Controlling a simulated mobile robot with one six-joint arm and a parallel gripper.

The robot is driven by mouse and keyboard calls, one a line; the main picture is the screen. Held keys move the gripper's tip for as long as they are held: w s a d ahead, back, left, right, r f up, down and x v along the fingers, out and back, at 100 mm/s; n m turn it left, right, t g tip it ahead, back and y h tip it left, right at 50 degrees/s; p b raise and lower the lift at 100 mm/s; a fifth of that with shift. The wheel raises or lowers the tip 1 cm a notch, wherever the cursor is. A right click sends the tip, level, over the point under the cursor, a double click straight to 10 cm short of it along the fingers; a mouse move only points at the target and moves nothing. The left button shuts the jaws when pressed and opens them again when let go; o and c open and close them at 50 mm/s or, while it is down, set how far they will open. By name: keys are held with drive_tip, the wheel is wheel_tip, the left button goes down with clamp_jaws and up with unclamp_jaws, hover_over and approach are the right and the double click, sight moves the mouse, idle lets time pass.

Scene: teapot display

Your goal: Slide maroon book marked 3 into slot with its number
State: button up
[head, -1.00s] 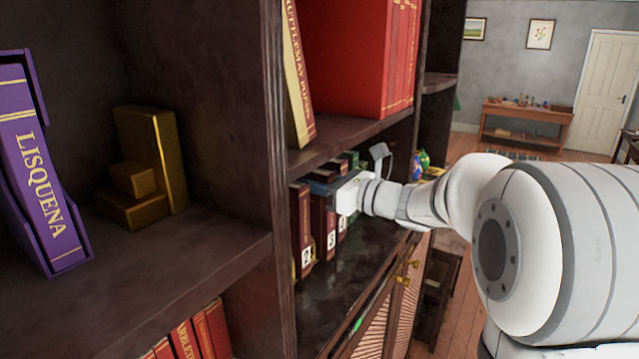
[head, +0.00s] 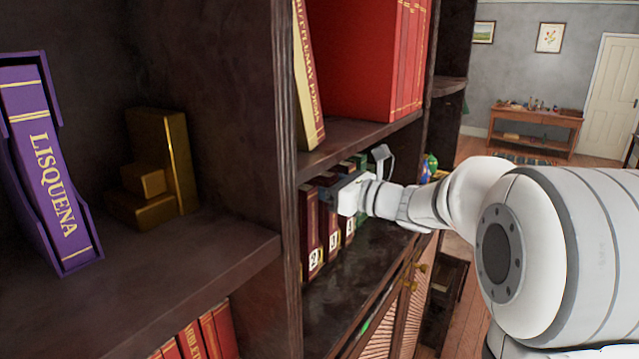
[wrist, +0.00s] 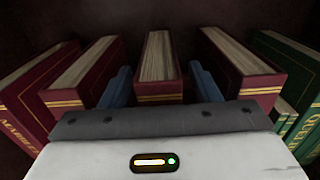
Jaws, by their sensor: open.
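The maroon book marked 3 (head: 333,238) stands upright on the shelf between the maroon book marked 2 (head: 314,250) and another maroon book (head: 349,225) whose number is hard to read. Its spine looks about level with theirs. My gripper (head: 338,192) is at the tops of these books, partly hiding them. In the wrist view my open gripper (wrist: 162,86) has one blue finger on each side of the middle maroon book (wrist: 160,65), which appears to be the one marked 3. Its number is not visible there, nor is finger contact clear.
In the wrist view maroon books (wrist: 85,75) (wrist: 240,65) flank the middle one, with green books (wrist: 288,70) at the right. A dark upright (head: 287,120) stands left of the row. A shelf board (head: 350,145) with red books is above. The shelf front is bare.

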drive_tip(key=shift+s+d+f, duration=0.1)
drive_tip(key=shift+s+d+b, duration=0.2)
drive_tip(key=shift+d+b, duration=0.1)
drive_tip(key=b+v, duration=0.2)
drive_tip(key=v, duration=0.4)
drive_tip(key=shift+s+d, duration=0.3)
